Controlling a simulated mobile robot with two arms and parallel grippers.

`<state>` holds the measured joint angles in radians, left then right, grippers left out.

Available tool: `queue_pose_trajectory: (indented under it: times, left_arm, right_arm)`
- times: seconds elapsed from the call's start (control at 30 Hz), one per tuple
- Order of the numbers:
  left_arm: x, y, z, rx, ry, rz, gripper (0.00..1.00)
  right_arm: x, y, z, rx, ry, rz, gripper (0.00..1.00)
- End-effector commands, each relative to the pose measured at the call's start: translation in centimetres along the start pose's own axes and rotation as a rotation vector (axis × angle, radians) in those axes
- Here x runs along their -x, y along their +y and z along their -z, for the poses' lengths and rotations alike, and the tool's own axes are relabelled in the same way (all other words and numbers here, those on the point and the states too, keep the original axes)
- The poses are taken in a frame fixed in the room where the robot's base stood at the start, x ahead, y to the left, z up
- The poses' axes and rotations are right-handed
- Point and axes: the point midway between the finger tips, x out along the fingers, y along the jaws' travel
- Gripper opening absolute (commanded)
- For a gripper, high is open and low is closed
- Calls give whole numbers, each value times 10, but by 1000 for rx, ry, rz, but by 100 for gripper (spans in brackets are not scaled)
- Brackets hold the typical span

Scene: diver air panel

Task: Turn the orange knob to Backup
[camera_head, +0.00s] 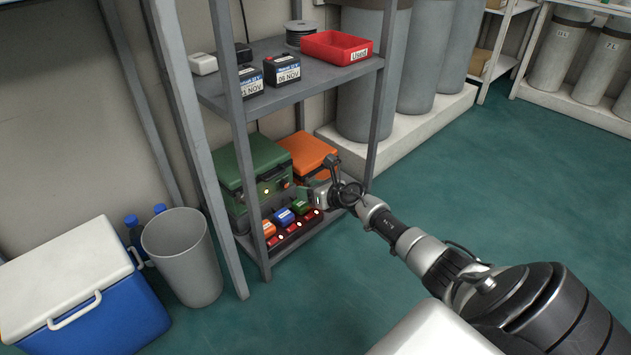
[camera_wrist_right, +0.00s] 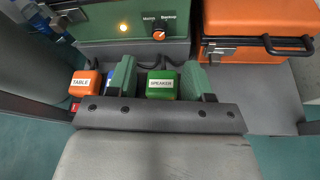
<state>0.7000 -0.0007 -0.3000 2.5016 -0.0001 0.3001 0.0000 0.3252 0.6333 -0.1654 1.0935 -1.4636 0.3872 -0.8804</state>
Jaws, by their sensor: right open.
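The orange knob (camera_wrist_right: 158,34) is on the front of a green case (camera_wrist_right: 105,27), under the labels Mains and Backup. The knob's exact pointing direction is too small to tell. The green case (camera_head: 232,160) stands on the lower shelf in the head view. My right gripper (camera_wrist_right: 161,84) is open, with its two green-padded fingers spread below the knob in the wrist view, apart from it. In the head view my right gripper (camera_head: 312,193) is in front of the lower shelf, near the case's right side. My left gripper is not in view.
An orange case (camera_wrist_right: 258,18) stands right of the green one. Below, small blocks include an orange one labelled TABLE (camera_wrist_right: 84,83) and a green one labelled SPEAKER (camera_wrist_right: 161,85). Shelf posts (camera_head: 232,170) flank the area. A grey bin (camera_head: 183,255) and blue cooler (camera_head: 85,300) stand left.

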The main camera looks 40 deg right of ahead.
Motion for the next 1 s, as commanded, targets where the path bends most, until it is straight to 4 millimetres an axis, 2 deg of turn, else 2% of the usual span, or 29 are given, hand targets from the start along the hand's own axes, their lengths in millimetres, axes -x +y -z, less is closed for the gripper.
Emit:
queue_pose_trajectory:
  times: [0.03, 0.1, 0.27, 1.0]
  left_arm:
    - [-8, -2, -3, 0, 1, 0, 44]
    - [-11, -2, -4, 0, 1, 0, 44]
    - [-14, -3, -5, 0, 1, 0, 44]
    - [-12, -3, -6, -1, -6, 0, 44]
  right_arm:
    - [9, 0, -2, 0, 2, 1, 51]
    - [16, 0, -2, 1, 1, 0, 51]
    - [24, 0, 0, 0, -1, 1, 51]
    - [24, 0, 1, 0, 0, 0, 51]
